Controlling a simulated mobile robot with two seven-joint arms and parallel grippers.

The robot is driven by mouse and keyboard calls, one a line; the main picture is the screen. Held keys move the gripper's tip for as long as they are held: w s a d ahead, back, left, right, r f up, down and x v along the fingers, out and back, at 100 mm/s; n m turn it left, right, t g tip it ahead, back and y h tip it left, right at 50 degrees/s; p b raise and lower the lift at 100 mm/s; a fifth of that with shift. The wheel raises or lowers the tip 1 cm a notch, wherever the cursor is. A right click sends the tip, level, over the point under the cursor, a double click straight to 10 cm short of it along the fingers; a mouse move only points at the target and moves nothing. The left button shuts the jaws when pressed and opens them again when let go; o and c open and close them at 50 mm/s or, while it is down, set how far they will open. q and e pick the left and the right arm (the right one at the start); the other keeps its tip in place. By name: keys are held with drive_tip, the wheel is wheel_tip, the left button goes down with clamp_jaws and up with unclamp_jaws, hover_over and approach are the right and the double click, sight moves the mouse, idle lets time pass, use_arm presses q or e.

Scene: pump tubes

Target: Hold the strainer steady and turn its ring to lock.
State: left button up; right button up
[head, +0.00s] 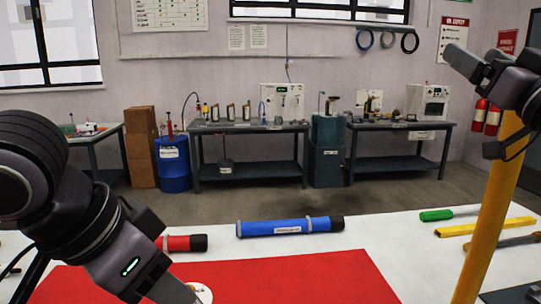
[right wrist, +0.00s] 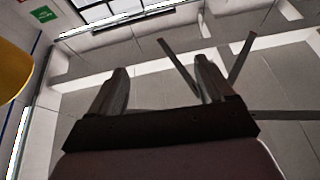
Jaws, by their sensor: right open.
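I cannot clearly make out a strainer or its ring. A round white piece (head: 203,293) with a darker centre shows at the bottom edge of the head view, on the red mat and partly cut off. My left gripper (head: 172,292) points down beside it, and its tips are hard to make out, so I cannot tell its opening or whether it touches the piece. My right gripper (head: 462,62) is raised high at the right, far from the bench.
A blue tube (head: 285,227) and a red tube (head: 180,243) lie behind the red mat (head: 300,275). A yellow post (head: 490,210) stands at the right, below my right gripper. A green-handled tool (head: 437,215) and a yellow bar (head: 485,227) lie at the right.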

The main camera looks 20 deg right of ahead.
drive_tip(key=w+a+f+n+y, duration=0.1)
drive_tip(key=w+f+n, duration=0.35)
drive_tip(key=f, duration=0.25)
drive_tip(key=w+f+n+y, duration=0.1)
drive_tip(key=w+f+n, duration=0.3)
drive_tip(key=f+n, duration=0.25)
drive_tip(key=w+a+f+n+g+y, duration=0.1)
drive_tip(key=w+a+f+n+y, duration=0.1)
drive_tip(key=a+f+n, duration=0.35)
drive_tip(key=w+a+f+n+g+y, duration=0.1)
drive_tip(key=a+f+n+y, duration=0.15)
drive_tip(key=f+n, duration=0.45)
drive_tip(key=s+a+f+n+g+y, duration=0.3)
drive_tip(key=a+f+n, duration=0.5)
drive_tip(key=a, duration=0.2)
drive_tip(key=s+a+f+n+g+y, duration=0.3)
drive_tip(key=a+f+n, duration=0.4)
drive_tip(key=a, duration=0.3)
drive_tip(key=s+a+f+n+g+y, duration=0.3)
drive_tip(key=a+f+n, duration=0.5)
drive_tip(key=a, duration=0.3)
drive_tip(key=shift+f+n+y, duration=0.35)
drive_tip(key=shift+n+y, duration=0.2)
drive_tip(key=shift+y, duration=0.3)
drive_tip(key=shift+w+a, duration=0.15)
drive_tip(key=shift+a, duration=0.1)
drive_tip(key=x, duration=0.6)
drive_tip(key=shift+w+a, duration=0.15)
drive_tip(key=shift+w, duration=0.05)
